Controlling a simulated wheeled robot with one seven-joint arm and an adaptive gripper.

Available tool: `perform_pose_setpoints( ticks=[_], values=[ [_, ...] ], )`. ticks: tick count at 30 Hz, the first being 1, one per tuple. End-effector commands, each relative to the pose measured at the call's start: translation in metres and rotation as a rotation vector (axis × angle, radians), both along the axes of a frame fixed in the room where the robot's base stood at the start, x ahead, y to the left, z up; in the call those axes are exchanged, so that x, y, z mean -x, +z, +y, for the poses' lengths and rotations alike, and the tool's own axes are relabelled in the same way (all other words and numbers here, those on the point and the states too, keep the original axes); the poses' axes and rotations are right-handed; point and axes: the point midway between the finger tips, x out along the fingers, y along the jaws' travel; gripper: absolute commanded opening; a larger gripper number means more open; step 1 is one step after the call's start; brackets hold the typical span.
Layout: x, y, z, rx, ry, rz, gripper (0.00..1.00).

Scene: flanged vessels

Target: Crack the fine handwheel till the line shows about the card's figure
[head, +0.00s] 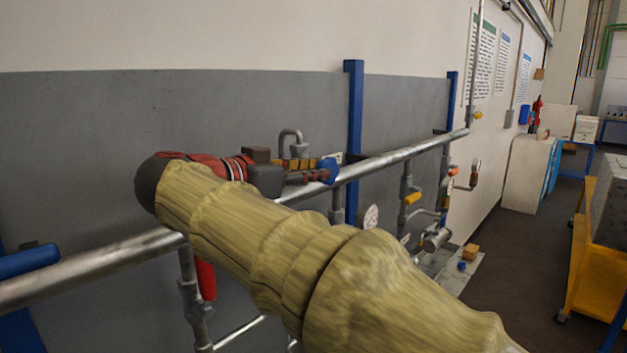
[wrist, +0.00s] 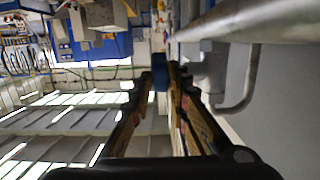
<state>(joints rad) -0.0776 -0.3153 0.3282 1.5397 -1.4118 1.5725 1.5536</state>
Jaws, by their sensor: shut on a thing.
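A small blue handwheel (head: 329,170) shows beside the horizontal pipe in the head view, and blue also shows at the fingertips in the wrist view (wrist: 159,66). My gripper (head: 318,174) is shut on this blue handwheel. Its two fingers meet around the blue part in the wrist view (wrist: 166,80). A white marked plate (head: 371,217) hangs below the pipe; its marks are too small to read. A pale label (head: 336,157) shows just behind the handwheel. Which one is the card or gauge I cannot tell.
A long metal pipe (head: 400,156) runs along the grey wall close to my gripper, with blue posts (head: 353,120) behind it. Yellow-handled valves (head: 412,198) branch off farther right. A yellow cart (head: 591,250) stands at the right; the floor before it is clear.

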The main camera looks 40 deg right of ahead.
Motion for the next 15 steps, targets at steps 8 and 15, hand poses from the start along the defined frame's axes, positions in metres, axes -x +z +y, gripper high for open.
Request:
perform_pose_setpoints(
  ticks=[8,15],
  values=[
    [-0.0002,-0.0012,0.0001,0.002,-0.001,0.002,0.0],
    [-0.0002,-0.0013,0.0,0.001,-0.001,0.002,0.23]
  ],
)
